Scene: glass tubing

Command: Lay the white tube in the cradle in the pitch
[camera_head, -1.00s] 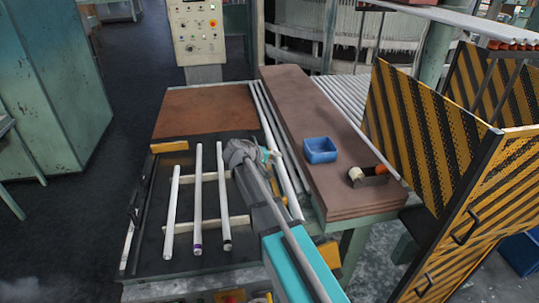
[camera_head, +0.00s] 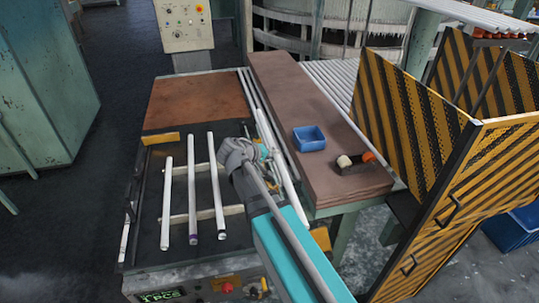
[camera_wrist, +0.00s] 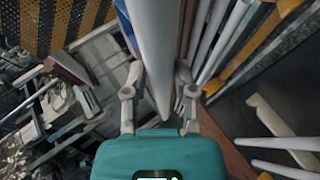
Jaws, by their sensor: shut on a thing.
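My gripper (camera_wrist: 158,88) is shut on a white tube (camera_wrist: 155,45), which runs lengthwise between the two fingers in the wrist view. In the head view my gripper (camera_head: 262,152) is over the right side of the dark bed, and a white tube (camera_head: 289,188) shows just right of it, partly hidden by my arm. Three white tubes lie side by side across pale crossbars on the bed: a left one (camera_head: 166,200), a middle one (camera_head: 192,190) with a purple mark near its end, and a right one (camera_head: 216,190). Which supports form the pitch cradle is unclear.
A brown bench (camera_head: 290,110) on the right carries a blue bin (camera_head: 309,139) and a small tape holder (camera_head: 355,166). Yellow-black striped panels (camera_head: 400,120) stand further right. A rusty plate (camera_head: 195,100) and a control panel (camera_head: 185,25) lie behind the bed.

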